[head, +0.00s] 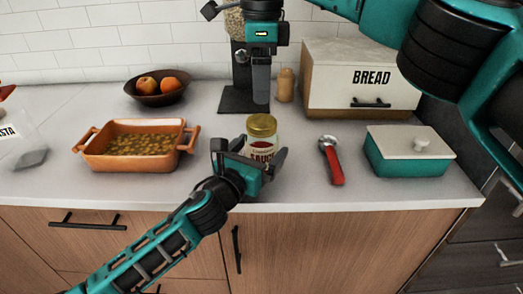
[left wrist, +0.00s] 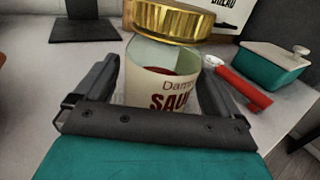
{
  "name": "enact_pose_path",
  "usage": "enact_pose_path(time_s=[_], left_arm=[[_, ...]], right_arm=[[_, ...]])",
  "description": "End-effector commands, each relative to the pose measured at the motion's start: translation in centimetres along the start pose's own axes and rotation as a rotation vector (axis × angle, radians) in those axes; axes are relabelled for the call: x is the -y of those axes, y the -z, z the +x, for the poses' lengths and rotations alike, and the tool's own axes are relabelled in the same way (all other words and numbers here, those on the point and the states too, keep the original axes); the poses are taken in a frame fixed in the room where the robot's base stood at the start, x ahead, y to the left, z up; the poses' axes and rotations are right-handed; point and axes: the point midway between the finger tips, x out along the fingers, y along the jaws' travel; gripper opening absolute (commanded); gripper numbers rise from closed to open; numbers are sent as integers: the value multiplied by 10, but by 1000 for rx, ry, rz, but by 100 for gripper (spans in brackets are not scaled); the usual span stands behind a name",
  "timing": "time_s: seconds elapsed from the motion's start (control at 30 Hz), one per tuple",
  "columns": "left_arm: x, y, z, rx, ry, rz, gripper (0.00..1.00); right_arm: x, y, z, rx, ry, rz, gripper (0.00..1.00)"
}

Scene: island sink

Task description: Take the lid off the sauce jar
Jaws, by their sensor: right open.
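The sauce jar (head: 263,150) stands upright near the counter's front edge, with a cream label and clear glass above it. Its gold lid (head: 262,125) sits on top; the lid also shows in the left wrist view (left wrist: 172,18). My left gripper (head: 258,152) is low at the jar, with one finger on each side of the jar body (left wrist: 165,78). The fingers look spread, and contact with the glass is not clear. My right gripper (head: 262,98) points down above and behind the lid, apart from it, its fingers seen nearly edge-on; it is open and empty.
A red-handled tool (head: 332,162) and a teal dish with a white lid (head: 408,155) lie right of the jar. An orange casserole (head: 135,150) stands left. Behind are a fruit bowl (head: 157,95), a dark appliance base (head: 235,101), a small jar (head: 286,85) and a bread box (head: 355,70).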

Motion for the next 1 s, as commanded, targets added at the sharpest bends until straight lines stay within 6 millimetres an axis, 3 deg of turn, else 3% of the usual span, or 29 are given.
enact_pose_path(time_s=[0.07,0.83,1.0], left_arm=[[0,0,0,0,0,0,88],[0,1,0,-1,0,0,15],[0,1,0,-1,0,0,0]], right_arm=[[0,0,0,0,0,0,87],[0,0,0,0,0,3,87],[0,0,0,0,0,94,87]])
